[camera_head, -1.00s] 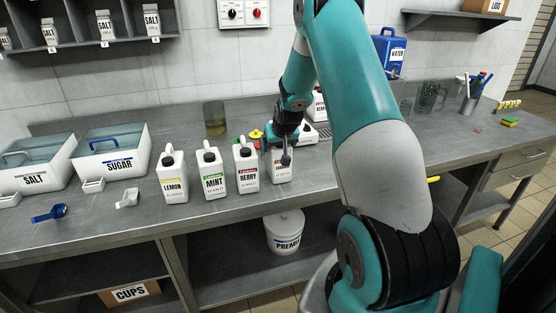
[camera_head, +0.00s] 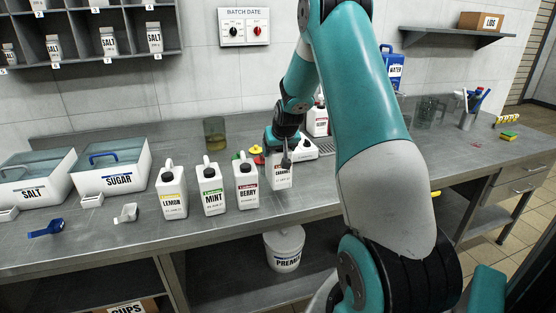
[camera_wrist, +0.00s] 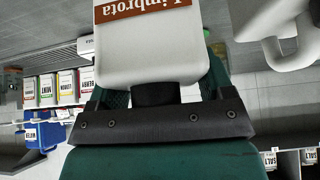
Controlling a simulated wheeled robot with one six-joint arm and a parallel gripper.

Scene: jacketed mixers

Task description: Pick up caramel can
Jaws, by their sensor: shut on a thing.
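The caramel can (camera_head: 280,178) is a white jug at the right end of the row of flavour cans. Its label is partly readable in the head view. My gripper (camera_head: 285,152) is above it and shut on its top. In the wrist view the white can (camera_wrist: 152,60), with a brown brand label, sits between my gripper's fingers (camera_wrist: 155,92). The can appears upright and slightly above the counter, though the gap under it is hard to see. My gripper hides part of its top.
Lemon (camera_head: 172,195), mint (camera_head: 212,190) and berry (camera_head: 246,186) cans stand to the left, berry closest. A white scale-like device (camera_head: 304,150) and another white can (camera_head: 317,120) are behind.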

